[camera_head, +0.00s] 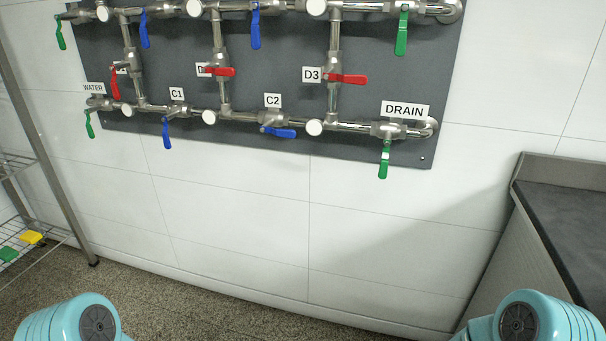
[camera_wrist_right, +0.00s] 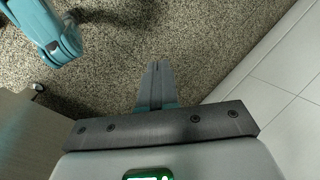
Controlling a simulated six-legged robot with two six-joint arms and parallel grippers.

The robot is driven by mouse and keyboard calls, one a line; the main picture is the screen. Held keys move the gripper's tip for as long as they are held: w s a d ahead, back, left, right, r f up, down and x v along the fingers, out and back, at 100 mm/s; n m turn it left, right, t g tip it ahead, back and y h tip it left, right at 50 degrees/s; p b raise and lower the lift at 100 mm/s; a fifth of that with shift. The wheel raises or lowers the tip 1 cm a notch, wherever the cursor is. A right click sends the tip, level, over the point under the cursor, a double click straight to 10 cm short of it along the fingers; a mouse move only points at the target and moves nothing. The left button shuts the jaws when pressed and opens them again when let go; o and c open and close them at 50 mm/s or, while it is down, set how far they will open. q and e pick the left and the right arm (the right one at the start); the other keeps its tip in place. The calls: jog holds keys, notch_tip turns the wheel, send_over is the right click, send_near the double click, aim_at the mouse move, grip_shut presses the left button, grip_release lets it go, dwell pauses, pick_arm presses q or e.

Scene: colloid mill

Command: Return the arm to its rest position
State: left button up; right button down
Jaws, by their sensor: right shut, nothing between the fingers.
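My right gripper (camera_wrist_right: 154,88) shows in the right wrist view over the speckled floor. Its fingers are together, with nothing between them. In the head view only teal parts of my two arms show at the bottom left and bottom right corners; neither gripper is in that view. My left gripper is in no view. A teal part of my own body shows at the top left of the right wrist view.
A dark panel (camera_head: 262,152) with pipes and coloured valve handles is on the white tiled wall. A dark-topped counter (camera_head: 568,228) stands at the right. A wire shelf (camera_head: 50,243) with yellow and green items stands at the left. The floor (camera_head: 190,314) between looks clear.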

jog(key=s+a+f+n+g, duration=0.2)
jog(key=s+n, duration=0.3)
jog(key=s, duration=0.7)
notch_tip(320, 180, up, 28)
jog(key=n+t+p, duration=0.1)
jog(key=n+p, duration=0.1)
jog(key=p, duration=2.5)
jog(key=shift+w+d+n, duration=0.15)
jog(key=shift+w+n, duration=0.25)
jog(key=shift+w, duration=0.05)
jog(key=shift+f, duration=0.2)
